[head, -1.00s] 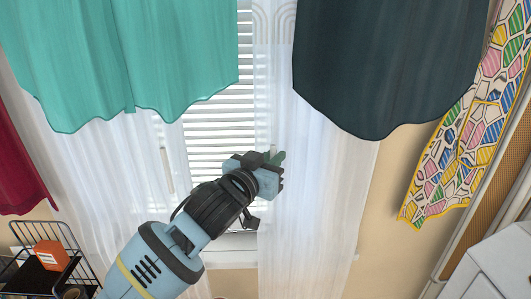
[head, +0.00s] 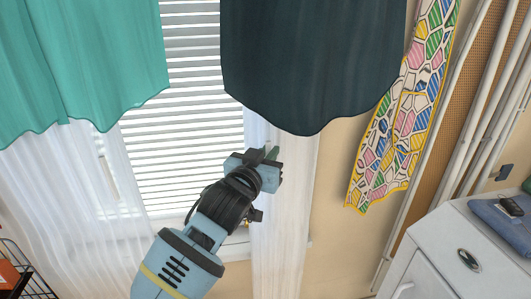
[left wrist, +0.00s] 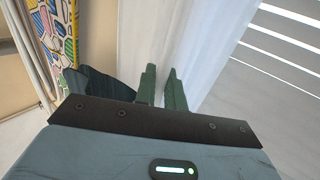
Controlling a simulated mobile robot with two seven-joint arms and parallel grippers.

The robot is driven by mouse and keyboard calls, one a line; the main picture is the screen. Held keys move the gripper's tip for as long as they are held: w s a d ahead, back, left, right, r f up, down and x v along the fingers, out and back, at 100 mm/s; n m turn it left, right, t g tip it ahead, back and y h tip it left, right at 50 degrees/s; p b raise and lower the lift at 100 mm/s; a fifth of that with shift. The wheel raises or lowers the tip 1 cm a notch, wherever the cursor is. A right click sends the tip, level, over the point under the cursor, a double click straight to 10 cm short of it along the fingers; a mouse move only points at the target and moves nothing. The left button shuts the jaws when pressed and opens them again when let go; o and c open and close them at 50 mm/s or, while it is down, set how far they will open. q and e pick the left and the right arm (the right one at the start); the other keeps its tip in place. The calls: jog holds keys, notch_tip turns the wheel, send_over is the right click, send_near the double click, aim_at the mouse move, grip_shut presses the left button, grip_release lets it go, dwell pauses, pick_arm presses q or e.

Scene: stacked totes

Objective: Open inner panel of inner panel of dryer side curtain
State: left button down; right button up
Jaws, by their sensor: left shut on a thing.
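The white sheer inner panel on the dryer side (head: 285,220) hangs below the dark teal outer curtain (head: 310,60) at the right of the window. It is gathered into a narrow strip. My left gripper (head: 272,160) is at this panel, just under the dark curtain's hem. In the left wrist view its green fingers (left wrist: 161,88) are shut on the white panel (left wrist: 190,35), which runs up from between them. The dark curtain's hem (left wrist: 100,82) shows beside the fingers there. My right gripper is not in view.
White blinds (head: 190,120) fill the uncovered window. Another sheer panel (head: 75,190) and a turquoise curtain (head: 90,60) hang at the left. A patterned cloth (head: 400,125) hangs right of the dark curtain. The white dryer (head: 450,250) stands at lower right, with folded blue cloth (head: 500,218) on top.

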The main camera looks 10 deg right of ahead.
pick_arm(q)
jog(key=shift+f, duration=0.1)
jog(key=c, duration=1.6)
grip_release()
jog(key=v, duration=0.8)
